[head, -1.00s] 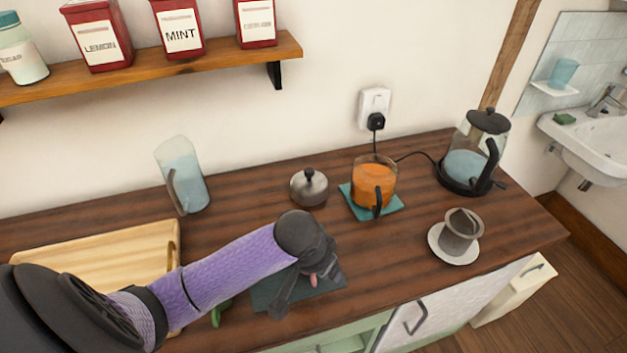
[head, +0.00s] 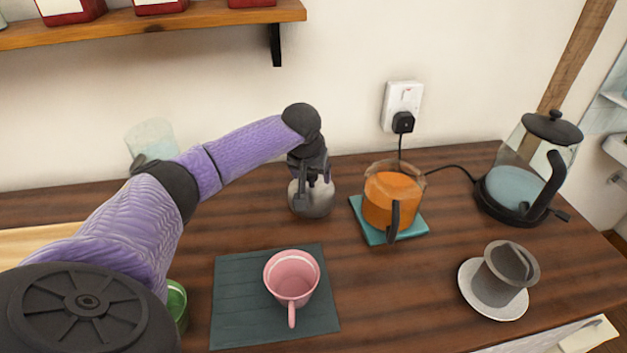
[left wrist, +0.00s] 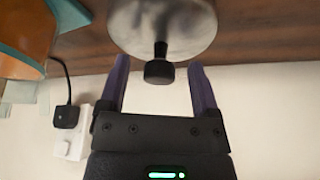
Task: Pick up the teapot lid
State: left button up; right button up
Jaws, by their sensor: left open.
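The teapot lid (head: 311,198) is a silvery dome with a black knob, lying on the wooden counter left of the glass teapot. In the left wrist view the lid (left wrist: 163,28) shows at the top, its knob (left wrist: 159,66) between the two fingers. My left gripper (head: 312,178) is over the lid from above, open, with its fingers (left wrist: 160,75) on either side of the knob and apart from it. The glass teapot (head: 391,198) holds orange liquid and stands without a lid on a teal mat (head: 410,228). My right gripper is not in view.
A pink cup (head: 291,275) stands on a dark mat (head: 235,300) in front. An electric kettle (head: 525,170) and a grey strainer on a white saucer (head: 468,285) are at right. A clear pitcher (head: 150,140) is partly behind my arm. A green item (head: 177,303) sits at lower left.

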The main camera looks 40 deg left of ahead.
pick_arm(q)
jog(key=shift+w+f, duration=0.1)
jog(key=shift+f, duration=0.2)
jog(key=shift+r, duration=0.1)
grip_shut()
